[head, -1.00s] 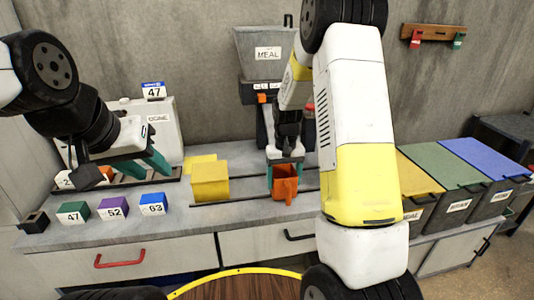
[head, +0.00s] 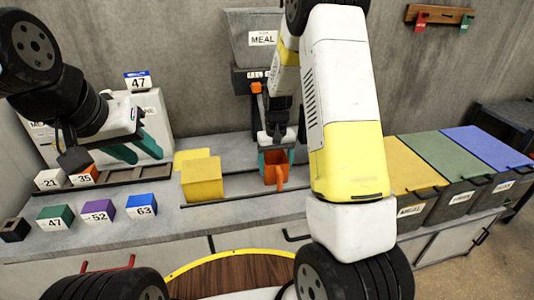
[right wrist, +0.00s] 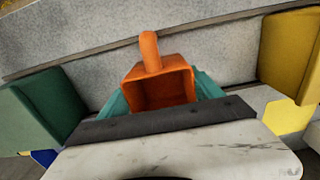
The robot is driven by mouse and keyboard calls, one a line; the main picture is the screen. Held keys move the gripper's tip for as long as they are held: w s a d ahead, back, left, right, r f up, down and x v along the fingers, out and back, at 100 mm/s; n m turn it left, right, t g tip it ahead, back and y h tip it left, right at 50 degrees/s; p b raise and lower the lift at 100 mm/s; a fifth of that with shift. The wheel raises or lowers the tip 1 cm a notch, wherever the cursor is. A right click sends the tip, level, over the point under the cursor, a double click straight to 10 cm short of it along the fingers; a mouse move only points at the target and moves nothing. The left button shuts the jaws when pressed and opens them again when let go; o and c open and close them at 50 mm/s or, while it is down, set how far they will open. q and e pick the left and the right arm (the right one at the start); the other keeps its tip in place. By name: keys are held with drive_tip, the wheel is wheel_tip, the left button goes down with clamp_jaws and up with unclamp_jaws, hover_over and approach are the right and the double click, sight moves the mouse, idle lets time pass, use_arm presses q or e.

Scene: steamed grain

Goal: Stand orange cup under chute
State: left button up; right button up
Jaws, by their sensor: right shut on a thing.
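The orange cup (head: 276,172) is in the head view, near the middle of the counter, below the grey MEAL hopper (head: 262,40) and its chute (head: 256,88). My right gripper (head: 275,157) is shut on the cup, its green fingers on either side. In the right wrist view the cup (right wrist: 160,85) sits between the fingers with its open top and handle showing. I cannot tell whether the cup's base touches the counter. My left gripper (head: 137,150) is at the left above the counter, with its green fingers apart and nothing seen between them.
A yellow box (head: 201,180) stands left of the cup beside dark rails. Numbered blocks, green (head: 55,217), purple (head: 99,209) and blue (head: 141,205), sit at the left front. Yellow, green and blue lidded bins (head: 455,160) line the right. My right arm hides some counter.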

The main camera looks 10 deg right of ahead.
drive_tip(key=o, duration=1.7)
drive_tip(key=shift+o, duration=0.2)
drive_tip(key=shift+r, duration=0.1)
wheel_tip(320, 180, up, 12)
drive_tip(key=s+r+t+y, duration=0.1)
drive_tip(key=s+r+t, duration=0.2)
drive_tip(key=s+r, duration=0.75)
drive_tip(key=s+a+r+t, duration=0.1)
drive_tip(key=s+r, duration=0.1)
drive_tip(key=s, duration=0.5)
drive_tip(key=s+a+r+t+y, duration=0.1)
drive_tip(key=s+t, duration=0.1)
drive_tip(key=s, duration=0.4)
drive_tip(key=shift+s+r, duration=0.35)
drive_tip(key=shift+s, duration=0.05)
drive_tip(key=shift+a, duration=0.1)
